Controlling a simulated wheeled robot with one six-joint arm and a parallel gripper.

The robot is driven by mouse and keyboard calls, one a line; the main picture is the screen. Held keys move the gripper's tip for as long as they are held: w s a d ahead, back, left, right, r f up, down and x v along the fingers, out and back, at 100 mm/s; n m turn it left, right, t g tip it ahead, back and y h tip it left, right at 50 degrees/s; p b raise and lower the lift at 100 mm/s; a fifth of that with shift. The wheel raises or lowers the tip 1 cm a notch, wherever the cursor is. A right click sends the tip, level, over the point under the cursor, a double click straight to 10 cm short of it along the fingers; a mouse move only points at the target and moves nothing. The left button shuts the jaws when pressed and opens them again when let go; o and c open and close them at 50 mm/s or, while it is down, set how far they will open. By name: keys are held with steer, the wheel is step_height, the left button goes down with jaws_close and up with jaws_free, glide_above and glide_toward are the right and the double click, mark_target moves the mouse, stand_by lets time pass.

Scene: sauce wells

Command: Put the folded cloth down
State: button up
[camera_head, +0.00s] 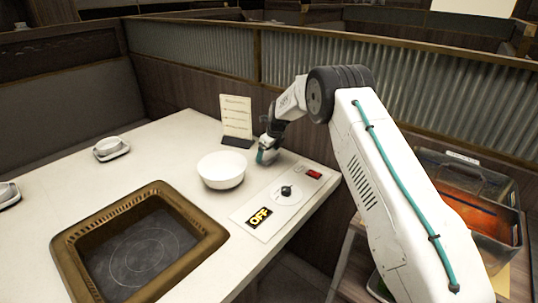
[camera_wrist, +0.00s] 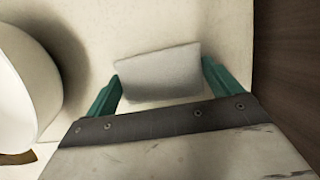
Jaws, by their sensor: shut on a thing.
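The folded cloth (camera_wrist: 158,85) is a pale grey pad in the wrist view, between the two teal fingers of my gripper (camera_wrist: 161,70). My gripper is shut on it. In the head view my gripper (camera_head: 266,156) is low over the white table (camera_head: 165,140), just right of and behind the white bowl (camera_head: 221,169). I cannot make out the cloth there. I cannot tell whether the cloth touches the table. The bowl also shows at the left edge of the wrist view (camera_wrist: 22,85), apart from the cloth.
A menu card (camera_head: 236,115) stands behind my gripper. A control panel with a knob (camera_head: 286,192) and an OFF label lies in front. A brass-framed cooktop (camera_head: 75,238) is at front left. A cup on a saucer (camera_head: 111,148) stands left. Bins (camera_head: 470,195) are right, off the table.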

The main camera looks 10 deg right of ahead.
mark_target(272, 156)
steer(key=shift+f, duration=0.4)
steer(key=shift+f, duration=0.15)
steer(key=shift+f, duration=0.3)
steer(key=o, duration=0.9)
steer(key=shift+c, duration=0.2)
steer(key=shift+a+v, duration=0.1)
steer(key=shift+v, duration=2)
steer(key=shift+a+v, duration=0.15)
steer(key=shift+v, duration=2)
steer(key=s+r+n, duration=1.4)
steer(key=s+r, duration=1.1)
steer(key=s, duration=0.1)
steer(key=s+d+f+n+g+h, duration=0.1)
steer(key=s+n, duration=1.3)
steer(key=s, duration=2.1)
steer(key=shift+s+d+f+n+g+h, duration=0.3)
steer(key=shift+d+n+h, duration=0.1)
steer(key=shift+d+h, duration=0.15)
